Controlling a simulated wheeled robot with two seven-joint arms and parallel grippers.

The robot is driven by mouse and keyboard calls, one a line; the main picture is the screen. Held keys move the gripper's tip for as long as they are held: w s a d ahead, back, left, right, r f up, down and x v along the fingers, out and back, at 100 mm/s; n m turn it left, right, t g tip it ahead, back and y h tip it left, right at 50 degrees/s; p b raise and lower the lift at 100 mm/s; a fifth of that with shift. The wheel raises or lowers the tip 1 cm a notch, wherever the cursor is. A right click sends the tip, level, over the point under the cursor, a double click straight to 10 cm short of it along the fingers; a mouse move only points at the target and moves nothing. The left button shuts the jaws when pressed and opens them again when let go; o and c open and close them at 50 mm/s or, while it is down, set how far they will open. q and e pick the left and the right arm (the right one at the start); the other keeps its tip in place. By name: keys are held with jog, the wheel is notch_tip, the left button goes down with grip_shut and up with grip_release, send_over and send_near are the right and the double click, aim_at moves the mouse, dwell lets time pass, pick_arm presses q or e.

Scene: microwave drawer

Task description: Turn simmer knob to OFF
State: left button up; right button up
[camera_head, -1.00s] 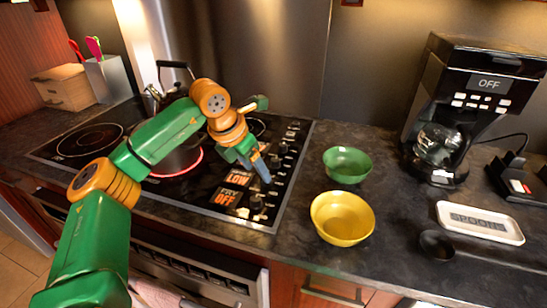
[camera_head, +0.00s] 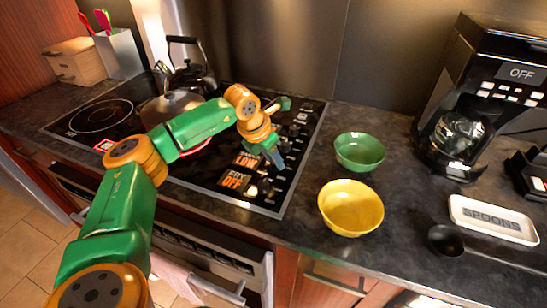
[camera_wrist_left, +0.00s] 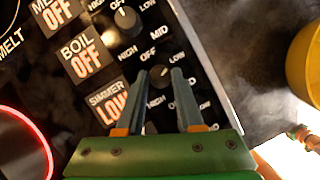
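The cooktop (camera_head: 112,136) has a column of black knobs along its right side. Lit displays stand beside them. The simmer display reads LOW (camera_wrist_left: 112,108) in the left wrist view, and LOW also shows in the head view (camera_head: 246,161). My left gripper (camera_head: 277,162) points down over the knob column. In the left wrist view its fingers (camera_wrist_left: 160,75) are apart, one on each side of a black knob (camera_wrist_left: 158,72) near the simmer display. I cannot tell whether they touch it. The left hand partly hides this knob in the head view. My right gripper is not in view.
A kettle (camera_head: 188,76) and a lidded pot (camera_head: 165,106) stand on the cooktop; a burner glows red. A green bowl (camera_head: 360,152) and a yellow bowl (camera_head: 351,208) sit right of the cooktop. Another knob (camera_wrist_left: 128,20) lies just beyond the fingers.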

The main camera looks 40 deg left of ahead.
pick_arm(q)
grip_shut()
jog(key=shift+n, duration=0.3)
jog(key=n+y+b, duration=0.1)
jog(key=n, duration=0.1)
jog(key=shift+d+n, duration=0.15)
jog(key=shift+n, duration=0.25)
jog(key=n+y+b, duration=0.1)
jog(key=n, duration=0.2)
jog(key=shift+w+d+n+y, duration=0.1)
jog(key=shift+n+y, duration=0.2)
jog(key=n+g+y, duration=0.1)
jog(key=n, duration=0.2)
jog(key=shift+d+r+n+b, duration=0.1)
jog(key=shift+n+b, duration=0.2)
jog(key=shift+b, duration=0.05)
jog(key=shift+w+n+g+y, duration=0.1)
jog(key=shift+n+g+y, duration=0.35)
jog(key=shift+n, duration=1.35)
